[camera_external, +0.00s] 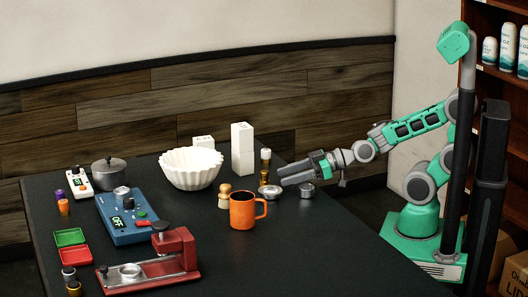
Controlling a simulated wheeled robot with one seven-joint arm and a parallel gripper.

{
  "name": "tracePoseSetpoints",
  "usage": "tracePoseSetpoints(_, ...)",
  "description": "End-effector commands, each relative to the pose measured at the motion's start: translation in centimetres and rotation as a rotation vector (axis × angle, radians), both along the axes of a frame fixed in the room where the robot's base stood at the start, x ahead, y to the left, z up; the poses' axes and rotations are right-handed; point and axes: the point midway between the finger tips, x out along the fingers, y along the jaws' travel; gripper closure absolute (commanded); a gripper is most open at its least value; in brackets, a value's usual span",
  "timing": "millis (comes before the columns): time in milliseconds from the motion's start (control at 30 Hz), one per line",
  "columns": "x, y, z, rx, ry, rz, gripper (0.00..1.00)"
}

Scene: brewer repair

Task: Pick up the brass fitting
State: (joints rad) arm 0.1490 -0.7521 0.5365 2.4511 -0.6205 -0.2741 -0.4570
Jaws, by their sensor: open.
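A small upright piece (265,165), brass-coloured with a pale top, stands near the right edge of the dark table; it looks like the brass fitting, but it is too small to be certain. My gripper (281,176) is open, its fingers pointing left over the table's right side. Its fingertips are close to the right of the brass-coloured piece and just above a small metal dish (269,191). Nothing shows between the fingers. I cannot tell the exact gap from this view.
An orange mug (243,211) and a wooden peg-like piece (224,197) stand in front. A white fluted bowl (190,170) and white boxes (243,149) are behind. A small metal cup (306,190) sits below the gripper. The table's front right (320,250) is clear.

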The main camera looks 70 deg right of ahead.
Motion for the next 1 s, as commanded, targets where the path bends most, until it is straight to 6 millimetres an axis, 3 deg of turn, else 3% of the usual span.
tracePoseSetpoints(33, 0.0, 0.2, -1.1, 0.053, -0.058, -0.006, 0.51)
tracePoseSetpoints(233, 0.0, 0.3, 0.8, 0.185, -0.208, -0.034, 0.51)
tracePoseSetpoints(600, 4.0, 2.3, 1.2, 0.189, -0.211, -0.032, 0.51)
tracePoseSetpoints(867, 4.4, 2.4, 1.2, 0.189, -0.212, -0.035, 0.51)
tracePoseSetpoints(1000, 4.4, 2.4, 1.2, 0.188, -0.213, -0.035, 0.61)
